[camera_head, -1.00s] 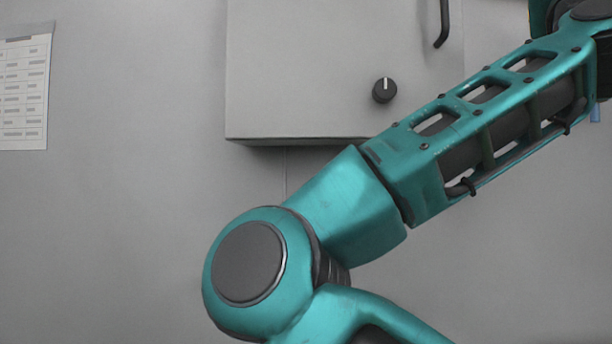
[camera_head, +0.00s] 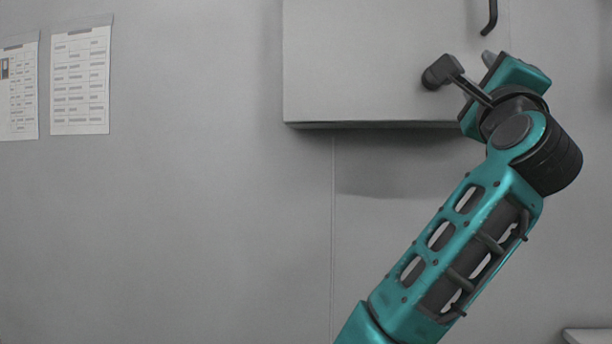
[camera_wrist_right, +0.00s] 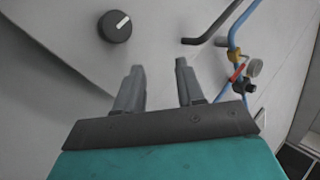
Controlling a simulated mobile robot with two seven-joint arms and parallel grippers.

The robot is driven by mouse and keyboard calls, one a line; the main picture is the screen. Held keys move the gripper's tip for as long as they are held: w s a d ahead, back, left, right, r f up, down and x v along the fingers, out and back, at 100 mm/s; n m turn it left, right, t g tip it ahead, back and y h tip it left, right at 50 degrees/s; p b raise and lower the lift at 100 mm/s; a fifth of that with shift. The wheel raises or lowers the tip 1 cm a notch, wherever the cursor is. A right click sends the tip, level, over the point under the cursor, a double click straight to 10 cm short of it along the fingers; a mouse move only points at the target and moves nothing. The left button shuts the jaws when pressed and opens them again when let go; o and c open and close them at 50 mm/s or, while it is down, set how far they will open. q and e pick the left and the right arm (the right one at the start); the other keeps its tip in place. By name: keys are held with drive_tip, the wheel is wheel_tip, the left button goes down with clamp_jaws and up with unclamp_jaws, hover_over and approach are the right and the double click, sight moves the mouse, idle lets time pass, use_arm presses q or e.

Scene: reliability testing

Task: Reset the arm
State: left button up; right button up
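My right arm, teal and dark grey, rises from the bottom right of the head view to the grey wall cabinet. My right gripper (camera_head: 490,59) is at the arm's upper end, in front of the cabinet, mostly hidden by its own wrist. In the right wrist view its two grey fingers (camera_wrist_right: 158,66) are apart with nothing between them. A black round knob (camera_wrist_right: 115,26) with a white mark is on the cabinet face, beyond and left of the fingertips and apart from them. In the head view I cannot tell the knob from my dark wrist parts. My left gripper is not in view.
The grey cabinet (camera_head: 360,60) sticks out from the wall. A dark bent handle (camera_head: 490,17) is at the upper right. Paper sheets (camera_head: 80,80) hang at left. The middle left is clear.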

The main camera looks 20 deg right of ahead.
drive_tip(key=w+a+f+n+g+y, duration=0.1)
drive_tip(key=w+a+f+n+y, duration=0.4)
drive_tip(key=f, duration=0.6)
drive_tip(key=w+a+f+n+g+y, duration=0.1)
drive_tip(key=f+n+y, duration=0.1)
drive_tip(key=f+n, duration=0.7)
drive_tip(key=w+a+f+n+g+y, duration=0.25)
drive_tip(key=f+n+y, duration=0.2)
drive_tip(key=f, duration=0.75)
drive_tip(key=s+a+f+n+g+y, duration=0.1)
drive_tip(key=s+a+f+n+g, duration=0.3)
drive_tip(key=f, duration=0.5)
drive_tip(key=s+a+f+n+g+y, duration=0.1)
drive_tip(key=s+a+f+n, duration=0.15)
drive_tip(key=s+f, duration=0.45)
drive_tip(key=s+a+f+n+g+y, duration=0.1)
drive_tip(key=s+a+f+n+g, duration=0.25)
drive_tip(key=f, duration=0.75)
drive_tip(key=s+a+f+n+g, duration=0.25)
drive_tip(key=s+f+n, duration=0.35)
drive_tip(key=s, duration=0.5)
drive_tip(key=w+a+f+t+y+p, duration=0.2)
drive_tip(key=w+f+t, duration=0.4)
drive_tip(key=w+f, duration=0.1)
drive_tip(key=shift+w+a+f+m+t+y, duration=0.15)
drive_tip(key=shift+w+f+m+t+y, duration=0.05)
drive_tip(key=shift+w+m+t+y, duration=0.2)
